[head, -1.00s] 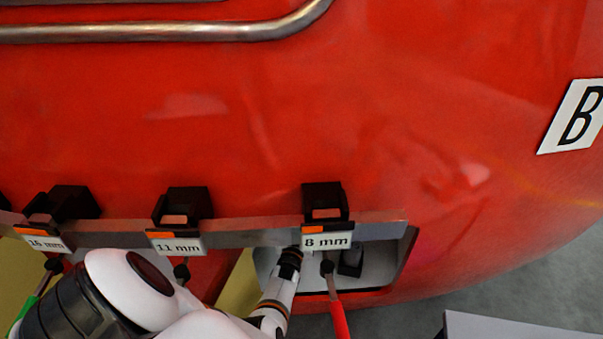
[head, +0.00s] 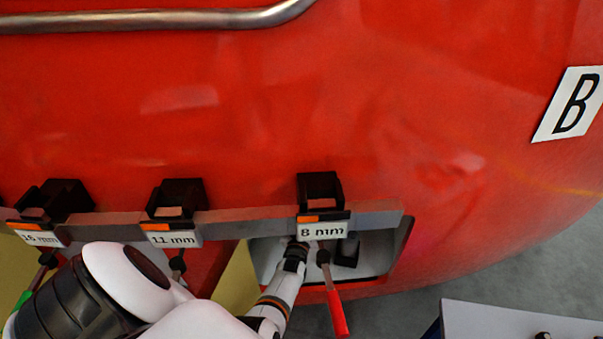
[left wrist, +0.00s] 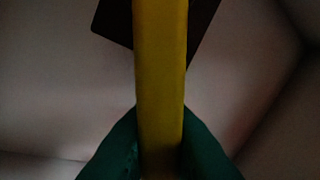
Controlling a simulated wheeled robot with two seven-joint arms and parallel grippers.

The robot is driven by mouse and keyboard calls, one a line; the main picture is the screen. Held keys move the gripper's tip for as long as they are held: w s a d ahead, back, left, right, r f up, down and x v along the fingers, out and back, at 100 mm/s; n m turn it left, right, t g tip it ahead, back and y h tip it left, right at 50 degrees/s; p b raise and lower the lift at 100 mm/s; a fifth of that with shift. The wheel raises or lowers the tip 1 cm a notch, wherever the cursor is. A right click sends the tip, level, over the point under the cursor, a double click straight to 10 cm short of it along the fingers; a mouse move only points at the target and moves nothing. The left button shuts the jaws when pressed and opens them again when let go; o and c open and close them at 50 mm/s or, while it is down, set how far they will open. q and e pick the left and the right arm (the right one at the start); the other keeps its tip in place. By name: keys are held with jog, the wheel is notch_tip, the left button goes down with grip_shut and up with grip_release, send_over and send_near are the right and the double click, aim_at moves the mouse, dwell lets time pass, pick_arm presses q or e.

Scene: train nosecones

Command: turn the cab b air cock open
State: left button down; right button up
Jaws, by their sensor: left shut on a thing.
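The air cock's yellow handle (left wrist: 160,60) runs upright through the middle of the left wrist view. My left gripper (left wrist: 160,128) has its dark green fingers on both sides of the handle's lower part, shut on it. A dark plate (left wrist: 112,22) shows behind the handle. In the head view my left arm reaches into a pale recess (head: 375,262) low in the red nosecone (head: 330,100). A white "B" sign (head: 572,103) is on the nosecone. The fingers and the cock are hidden there. My right gripper is not in view.
A grey rail (head: 250,222) crosses in front of the recess, with black holders and an "8 mm" label (head: 320,230). A red-handled tool (head: 335,308) hangs below it, close beside my left arm. A pale tabletop (head: 510,325) is at the lower right.

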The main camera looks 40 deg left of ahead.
pick_arm(q)
jog(key=w+d+r+n, duration=0.1)
jog(key=d+r+n, duration=0.2)
jog(key=n, duration=1)
jog(key=shift+w+d+r, duration=0.25)
jog(key=shift+w+r, duration=0.15)
jog(key=shift+r, duration=1.15)
jog(key=c, duration=1.4)
grip_release()
jog(key=shift+r, duration=0.1)
jog(key=p+v, duration=0.4)
jog(key=v, duration=0.8)
